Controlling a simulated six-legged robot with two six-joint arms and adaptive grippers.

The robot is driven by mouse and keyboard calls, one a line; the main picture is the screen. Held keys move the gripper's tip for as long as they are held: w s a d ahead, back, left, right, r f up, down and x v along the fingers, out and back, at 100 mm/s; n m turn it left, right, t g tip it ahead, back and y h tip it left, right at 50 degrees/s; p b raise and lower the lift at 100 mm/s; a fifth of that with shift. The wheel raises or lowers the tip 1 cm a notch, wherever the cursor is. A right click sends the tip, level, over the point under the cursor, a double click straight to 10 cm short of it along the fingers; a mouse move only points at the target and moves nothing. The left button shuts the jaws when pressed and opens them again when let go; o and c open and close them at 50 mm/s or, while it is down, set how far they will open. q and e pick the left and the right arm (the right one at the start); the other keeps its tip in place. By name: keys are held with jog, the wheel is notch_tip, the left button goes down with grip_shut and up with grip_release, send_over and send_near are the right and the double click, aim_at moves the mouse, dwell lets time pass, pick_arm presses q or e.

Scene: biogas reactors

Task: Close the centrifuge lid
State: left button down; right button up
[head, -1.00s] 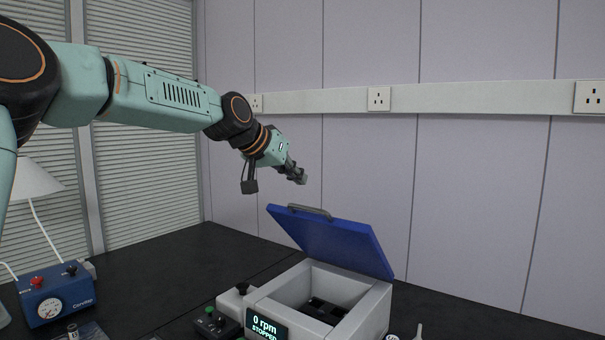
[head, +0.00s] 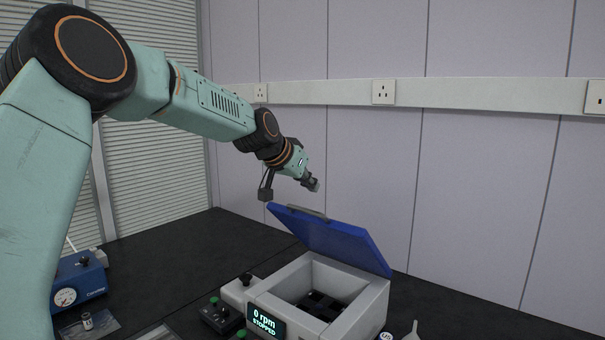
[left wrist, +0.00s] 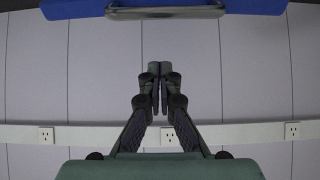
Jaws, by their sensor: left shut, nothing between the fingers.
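The centrifuge (head: 318,295) is a pale grey box with a display reading "0 rpm STOPPED". Its blue lid (head: 335,240) stands open, tilted up at the back, and the dark chamber below shows. A grey handle (head: 308,213) sits on the lid's raised edge. My left gripper (head: 316,187) is shut and empty, just above the handle and apart from it. In the left wrist view the shut fingers (left wrist: 160,70) point toward the handle (left wrist: 165,12) and the blue lid (left wrist: 250,5) at the top edge. My right gripper is not in view.
A small control box (head: 219,316) with a green button stands left of the centrifuge. A blue device with a gauge (head: 78,283) is at the far left, near a small vial (head: 87,321). The dark table (head: 180,255) is clear behind them.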

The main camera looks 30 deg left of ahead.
aim_at(304, 209)
pick_arm(q)
jog(key=shift+w+a+f, duration=0.15)
jog(key=shift+w+f, duration=0.35)
jog(key=shift+w+a+f, duration=0.15)
jog(key=shift+w+f, duration=0.3)
jog(key=shift+s+a+f, duration=0.1)
jog(key=shift+f, duration=0.05)
jog(key=shift+s+f, duration=0.15)
jog(key=shift+s, duration=0.15)
jog(key=shift+s+d+f+p, duration=0.15)
jog(key=shift+s+p, duration=0.2)
jog(key=shift+s, duration=0.25)
jog(key=shift+s+d+f+p, duration=0.15)
jog(key=shift+s+p, duration=0.2)
jog(key=shift+s, duration=0.2)
jog(key=shift+s+a+f, duration=0.15)
jog(key=shift+s+f, duration=0.05)
jog(key=shift+f, duration=0.05)
jog(key=shift+w+a+f, duration=0.15)
jog(key=shift+f, duration=0.05)
